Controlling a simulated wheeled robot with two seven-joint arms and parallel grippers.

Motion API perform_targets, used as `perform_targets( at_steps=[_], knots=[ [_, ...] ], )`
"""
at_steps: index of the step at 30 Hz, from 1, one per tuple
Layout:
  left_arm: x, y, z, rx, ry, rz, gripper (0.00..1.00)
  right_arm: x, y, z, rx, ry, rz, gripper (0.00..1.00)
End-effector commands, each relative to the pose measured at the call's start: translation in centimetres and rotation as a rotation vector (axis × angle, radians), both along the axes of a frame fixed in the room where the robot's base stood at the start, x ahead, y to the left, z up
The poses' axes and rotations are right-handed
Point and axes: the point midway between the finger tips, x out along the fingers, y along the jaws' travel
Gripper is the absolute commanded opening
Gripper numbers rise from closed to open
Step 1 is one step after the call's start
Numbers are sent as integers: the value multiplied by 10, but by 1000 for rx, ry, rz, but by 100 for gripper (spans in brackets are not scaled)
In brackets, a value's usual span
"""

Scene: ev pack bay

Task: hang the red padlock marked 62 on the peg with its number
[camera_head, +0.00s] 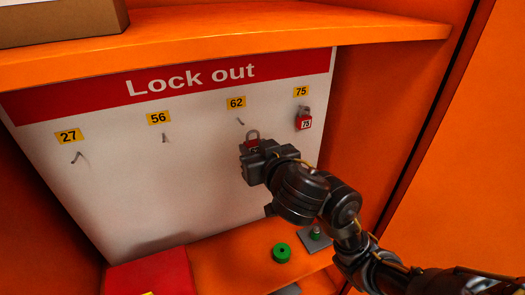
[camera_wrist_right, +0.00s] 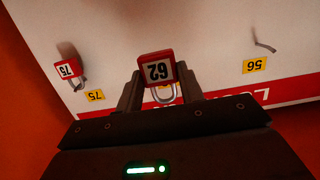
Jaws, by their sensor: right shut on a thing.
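The padlock's shackle (camera_head: 252,135) sticks up above the fingers, in front of the white board. The peg under the yellow 62 label (camera_head: 236,103) is a small hook (camera_head: 241,122), a little above and left of the shackle; the shackle looks apart from it. My left gripper is not in view.
A red padlock marked 75 (camera_head: 304,122) hangs on the peg under label 75, right of my gripper. The pegs under 27 (camera_head: 77,157) and 56 (camera_head: 164,137) are bare. An orange shelf (camera_head: 270,37) overhangs the board. Below are a green round part (camera_head: 281,253) and a red box (camera_head: 150,274).

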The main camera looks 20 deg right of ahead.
Motion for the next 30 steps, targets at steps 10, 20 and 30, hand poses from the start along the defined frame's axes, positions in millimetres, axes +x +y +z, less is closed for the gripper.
perform_targets(
  at_steps=[10,20,30],
  knots=[
    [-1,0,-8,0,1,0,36,22,1,-3,0,-1,-1,14],
    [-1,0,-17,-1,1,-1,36,42,2,-5,0,-1,-1,14],
    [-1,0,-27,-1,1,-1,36,64,3,-7,0,-2,-1,14]
  ],
)
